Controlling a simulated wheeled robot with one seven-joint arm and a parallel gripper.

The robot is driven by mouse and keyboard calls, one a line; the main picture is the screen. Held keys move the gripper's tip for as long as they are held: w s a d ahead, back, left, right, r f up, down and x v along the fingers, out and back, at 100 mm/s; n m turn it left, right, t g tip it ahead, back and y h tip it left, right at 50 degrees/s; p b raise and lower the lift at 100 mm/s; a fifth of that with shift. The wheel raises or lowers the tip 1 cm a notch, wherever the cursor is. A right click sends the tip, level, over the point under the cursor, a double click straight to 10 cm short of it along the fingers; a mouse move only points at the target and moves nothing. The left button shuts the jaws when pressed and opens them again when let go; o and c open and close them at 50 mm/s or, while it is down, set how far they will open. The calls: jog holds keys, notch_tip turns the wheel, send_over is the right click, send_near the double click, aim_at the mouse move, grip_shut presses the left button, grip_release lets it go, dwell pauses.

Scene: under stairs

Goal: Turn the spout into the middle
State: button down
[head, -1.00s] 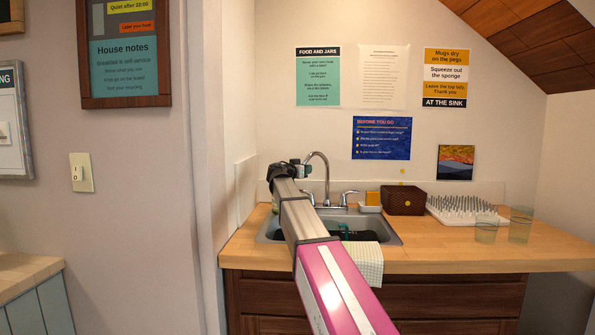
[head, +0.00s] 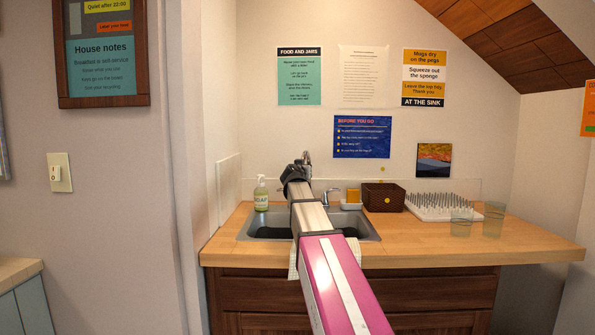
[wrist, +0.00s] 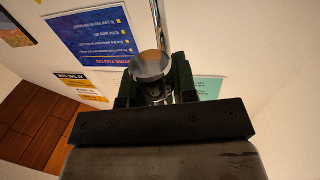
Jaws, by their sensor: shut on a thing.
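The chrome spout (head: 307,157) stands at the back of the sink (head: 370,228). In the head view my arm hides most of it; only its top shows, above my gripper (head: 302,168). In the wrist view, the spout's bright tube (wrist: 158,25) runs up the picture and a round shiny end shows between the dark green fingers. My gripper (wrist: 153,92) is shut on the spout. The spout appears seen nearly end-on, facing towards me. The right tap handle (head: 329,194) is visible; the left one is hidden behind my arm.
A soap bottle (head: 262,194) stands at the sink's back left. A sponge holder (head: 352,202), dark woven box (head: 383,197), pegged drying rack (head: 440,208) and two glasses (head: 493,222) stand to the right. The counter's front right (head: 480,250) is clear.

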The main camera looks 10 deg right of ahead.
jog(key=shift+s+d, duration=0.25)
jog(key=shift+d, duration=0.4)
jog(key=shift+s+d, duration=0.2)
jog(key=shift+d, duration=0.4)
jog(key=c, duration=0.9)
grip_release()
jog(key=v, duration=1)
jog(key=shift+s+a, duration=0.2)
jog(key=shift+s, duration=0.15)
